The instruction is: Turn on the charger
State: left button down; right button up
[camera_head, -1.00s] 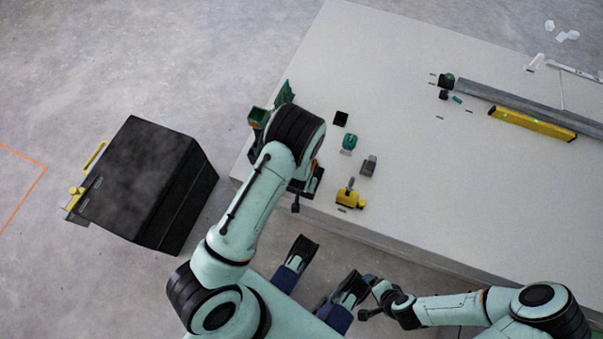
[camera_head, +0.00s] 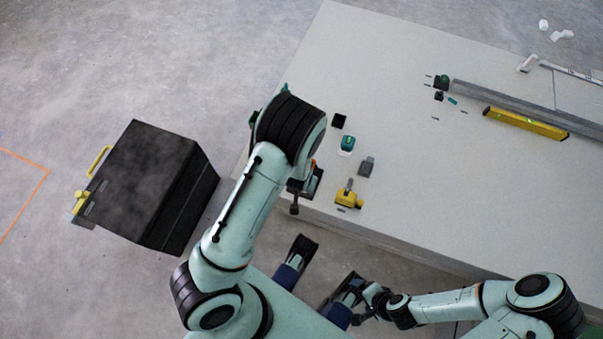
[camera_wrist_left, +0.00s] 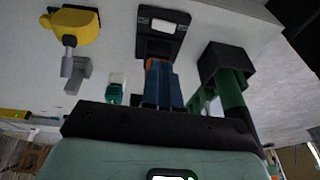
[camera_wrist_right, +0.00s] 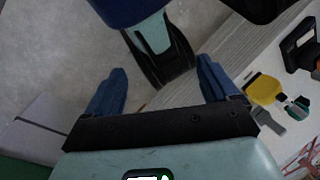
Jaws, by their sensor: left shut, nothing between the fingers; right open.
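The charger is probably the black boxy device with a white label (camera_wrist_left: 165,24) at the top middle of the left wrist view. It stands near the table's edge, with orange showing by its lower end. My left gripper (camera_wrist_left: 161,66) is shut and empty, its blue fingers pointing at the device; I cannot tell whether they touch it. In the head view my left wrist covers most of this spot, and a dark part (camera_head: 314,180) shows beside it. The right wrist view also shows the black device (camera_wrist_right: 298,42). My right gripper (camera_wrist_right: 162,85) is open and empty, low beside the table.
A green tool with a black base (camera_wrist_left: 228,72) stands close right of my left fingers. A yellow tool (camera_head: 346,198), a grey piece (camera_head: 367,165), a teal item (camera_head: 347,143) and a black square (camera_head: 339,121) lie nearby. A black toolbox (camera_head: 160,185) is on the floor.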

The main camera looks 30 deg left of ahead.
pick_arm(q)
jog(key=shift+d+f+b, duration=0.1)
jog(key=shift+d+b, duration=0.5)
jog(key=shift+d, duration=0.05)
pick_arm(e)
jog(key=shift+w+d+f+t, duration=0.2)
jog(key=shift+w+d+f, duration=0.1)
jog(key=shift+w+f, duration=0.25)
jog(key=shift+w+d+f+t, duration=0.25)
jog(key=shift+w+f, duration=0.15)
jog(key=shift+w, duration=0.25)
pick_arm(q)
jog(key=b+x, duration=0.1)
jog(key=x, duration=0.3)
jog(key=b+x, duration=0.2)
jog(key=x, duration=0.2)
jog(key=b+x, duration=0.1)
jog(key=x, duration=0.3)
jog(key=shift+s+a+f+b, duration=0.1)
jog(key=shift+s+f+b, duration=0.2)
jog(key=shift+b, duration=0.05)
jog(key=shift+a+f, duration=0.1)
jog(key=shift+f, duration=0.65)
pick_arm(e)
jog(key=w+d+f+t+h, duration=0.1)
jog(key=w+d+f+t, duration=0.1)
jog(key=w+d+f, duration=0.2)
jog(key=shift+w+f+m+h, duration=0.35)
jog(key=shift+w+f, duration=0.55)
jog(key=shift+w, duration=0.9)
